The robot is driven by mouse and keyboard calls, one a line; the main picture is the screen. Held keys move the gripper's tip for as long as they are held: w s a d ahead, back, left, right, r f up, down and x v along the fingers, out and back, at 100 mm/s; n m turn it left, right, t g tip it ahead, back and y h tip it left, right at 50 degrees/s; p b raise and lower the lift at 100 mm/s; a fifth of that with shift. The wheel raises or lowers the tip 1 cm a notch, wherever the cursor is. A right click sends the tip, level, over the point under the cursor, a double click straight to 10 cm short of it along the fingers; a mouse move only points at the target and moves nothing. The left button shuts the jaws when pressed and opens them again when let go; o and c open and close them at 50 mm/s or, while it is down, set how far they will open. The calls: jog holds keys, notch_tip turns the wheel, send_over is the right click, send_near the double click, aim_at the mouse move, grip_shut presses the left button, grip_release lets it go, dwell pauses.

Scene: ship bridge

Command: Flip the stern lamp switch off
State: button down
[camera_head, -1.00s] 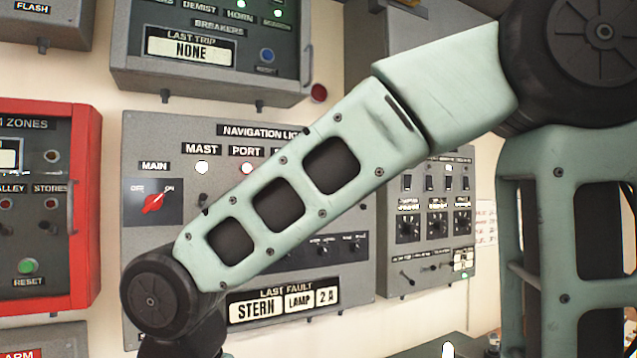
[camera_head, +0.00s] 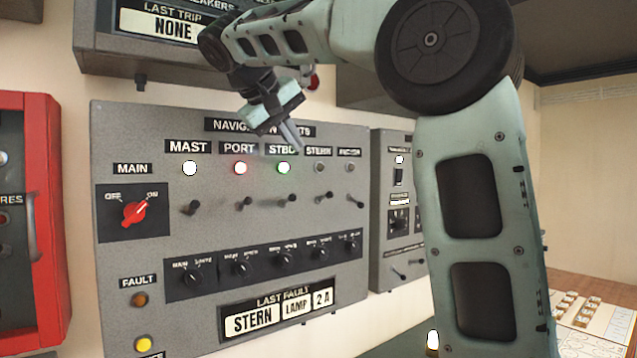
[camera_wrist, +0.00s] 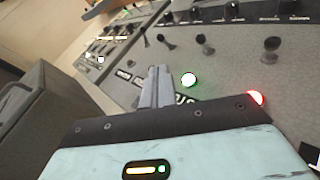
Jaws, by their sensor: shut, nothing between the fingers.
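The navigation lights panel (camera_head: 130,260) is on the wall, with a row of lamps and toggle switches. The stern switch (camera_head: 325,197) is a small dark toggle below the unlit stern lamp (camera_head: 319,167). I cannot tell its exact throw. In the wrist view the stern switch (camera_wrist: 167,43) appears beyond the fingertips, and the fingers seem to hide its lamp. My gripper (camera_head: 297,143) is shut and empty in front of the panel's top, near the STBD and STERN labels, above and left of the stern switch and apart from it.
The starboard toggle (camera_head: 287,200) and anchor toggle (camera_head: 357,201) flank the stern switch. Rotary knobs (camera_head: 240,263) lie below. The main switch (camera_head: 134,211) points to ON. A breaker box (camera_head: 110,62) juts out above; another panel (camera_head: 385,275) stands right.

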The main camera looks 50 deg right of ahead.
aim_at(327, 194)
jog(key=shift+f, duration=0.1)
jog(key=p+x, duration=0.4)
jog(key=x, duration=1)
jog(key=shift+a+p, duration=0.1)
jog(key=shift+p, duration=0.25)
jog(key=shift+f, duration=0.1)
jog(key=shift+w+f+b, duration=0.1)
jog(key=shift+f+b, duration=0.1)
jog(key=shift+b, duration=0.35)
